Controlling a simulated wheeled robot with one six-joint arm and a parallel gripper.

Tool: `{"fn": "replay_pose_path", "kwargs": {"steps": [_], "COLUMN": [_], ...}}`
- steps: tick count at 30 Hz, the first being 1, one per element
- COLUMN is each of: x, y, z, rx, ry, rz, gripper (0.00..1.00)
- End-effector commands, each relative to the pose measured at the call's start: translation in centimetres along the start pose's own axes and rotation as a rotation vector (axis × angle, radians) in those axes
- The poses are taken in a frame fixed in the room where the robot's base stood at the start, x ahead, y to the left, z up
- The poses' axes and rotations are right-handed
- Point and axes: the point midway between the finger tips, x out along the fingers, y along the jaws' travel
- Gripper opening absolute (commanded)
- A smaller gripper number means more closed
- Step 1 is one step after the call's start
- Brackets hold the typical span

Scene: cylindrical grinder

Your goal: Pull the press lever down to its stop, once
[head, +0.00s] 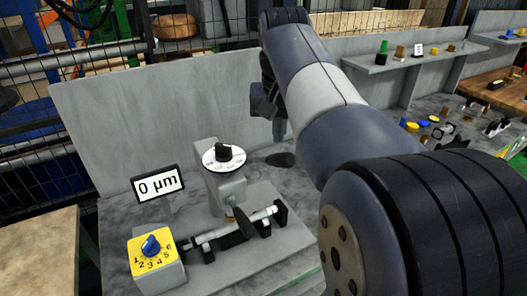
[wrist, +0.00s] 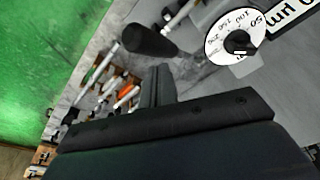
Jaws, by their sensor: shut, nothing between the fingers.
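The grinder (head: 228,190) stands on the grey bench, with a white dial and black knob (head: 223,154) on top. A dark rounded grip, apparently the press lever's end (head: 281,159), shows right of the dial, close to my arm. In the wrist view a dark grip (wrist: 148,41) lies at upper left, just beyond my fingers and apart from them. My gripper (head: 279,128) is partly hidden behind my arm in the head view. In the wrist view its fingers (wrist: 158,72) are together and empty. How the lever joins the grinder is hidden.
A "0 µm" display (head: 158,184) and a yellow numbered selector (head: 150,246) stand left of the grinder. A pale shaft (head: 235,230) lies across its front, with another dark handle (head: 243,222). A grey panel (head: 150,115) rises behind. Small parts lie on the right bench.

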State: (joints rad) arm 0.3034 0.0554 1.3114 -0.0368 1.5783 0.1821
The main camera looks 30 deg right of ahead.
Motion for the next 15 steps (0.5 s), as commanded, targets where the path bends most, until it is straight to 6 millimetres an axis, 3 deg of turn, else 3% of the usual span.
{"fn": "replay_pose_path", "kwargs": {"steps": [15], "x": [-4.4], "y": [0.0], "z": [-0.9], "rx": [0.000], "ry": [0.001], "rz": [0.000], "gripper": [0.00]}}
